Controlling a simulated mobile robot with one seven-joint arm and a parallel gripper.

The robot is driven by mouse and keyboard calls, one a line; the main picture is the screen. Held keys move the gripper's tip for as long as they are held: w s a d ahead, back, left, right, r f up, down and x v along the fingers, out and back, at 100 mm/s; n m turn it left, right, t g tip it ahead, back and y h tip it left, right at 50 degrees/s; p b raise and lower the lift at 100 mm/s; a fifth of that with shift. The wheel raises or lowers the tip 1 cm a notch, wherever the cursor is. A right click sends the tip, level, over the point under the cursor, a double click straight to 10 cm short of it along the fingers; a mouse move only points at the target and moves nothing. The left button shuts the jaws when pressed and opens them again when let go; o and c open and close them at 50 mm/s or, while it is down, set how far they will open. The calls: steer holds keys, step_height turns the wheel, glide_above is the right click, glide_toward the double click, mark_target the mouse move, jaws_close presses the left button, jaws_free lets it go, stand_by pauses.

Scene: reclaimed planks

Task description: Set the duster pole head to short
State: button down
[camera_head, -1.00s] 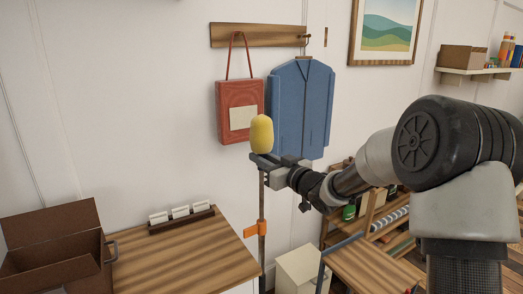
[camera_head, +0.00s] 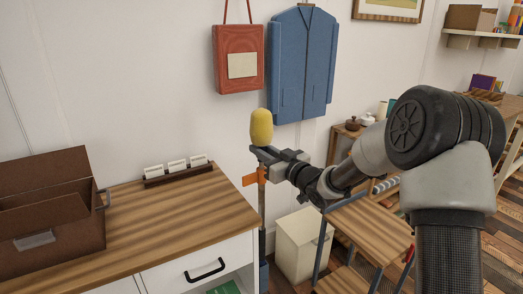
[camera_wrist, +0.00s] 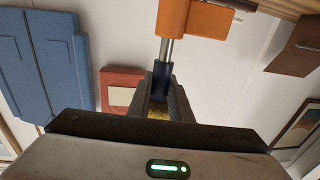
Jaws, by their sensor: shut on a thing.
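The duster pole stands upright beside the wooden counter, with a yellow head (camera_head: 262,126) on top. My gripper (camera_head: 277,154) is at the base of the head and shut on it. The orange collar (camera_head: 254,177) sits close below my gripper, with the brown lower pole (camera_head: 262,208) running down from it. In the wrist view my fingers (camera_wrist: 165,105) close around the yellow fuzz and a dark neck (camera_wrist: 160,82). A short bare metal rod (camera_wrist: 168,50) shows between that neck and the orange collar (camera_wrist: 197,18). The pole's foot is partly hidden.
The counter (camera_head: 190,212) with a brown box (camera_head: 55,222) and a card holder (camera_head: 178,171) is at left. A blue jacket (camera_head: 302,65) and red bag (camera_head: 238,58) hang on the wall behind. A pale bin (camera_head: 300,245) and wooden shelf unit (camera_head: 365,232) stand right.

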steer(key=shift+s+f, duration=0.1)
steer(key=shift+f, duration=0.55)
steer(key=c, duration=1.6)
jaws_free()
steer(key=shift+r, duration=0.2)
steer(key=shift+d, duration=0.15)
steer(key=p+v, duration=0.1)
steer(key=v, duration=0.7)
steer(key=p+v, duration=0.1)
steer(key=v, duration=0.8)
steer(key=shift+s+r, duration=0.1)
steer(key=shift+r, duration=0.1)
